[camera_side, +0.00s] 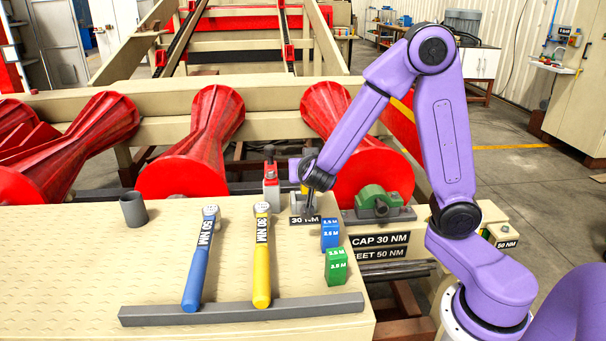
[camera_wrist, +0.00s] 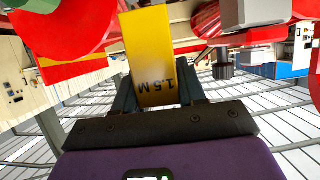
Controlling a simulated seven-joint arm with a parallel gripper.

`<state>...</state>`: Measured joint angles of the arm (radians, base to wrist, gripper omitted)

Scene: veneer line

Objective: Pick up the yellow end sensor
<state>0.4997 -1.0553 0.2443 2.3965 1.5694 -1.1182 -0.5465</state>
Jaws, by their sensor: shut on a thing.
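The yellow end sensor (camera_wrist: 150,55), a block marked 1.5 M, stands out between the two dark fingers of my gripper (camera_wrist: 157,88) in the wrist view. The fingers are shut on its sides. The wrist view does not show clearly whether the sensor touches anything beyond the fingers.
A blue block (camera_side: 330,235) and a green block (camera_side: 337,268) stand just in front of my gripper. A blue wrench (camera_side: 198,265) and a yellow wrench (camera_side: 261,265) lie on the bench (camera_side: 80,265), with a grey cup (camera_side: 133,209) at left. Red rollers (camera_side: 190,150) stand behind.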

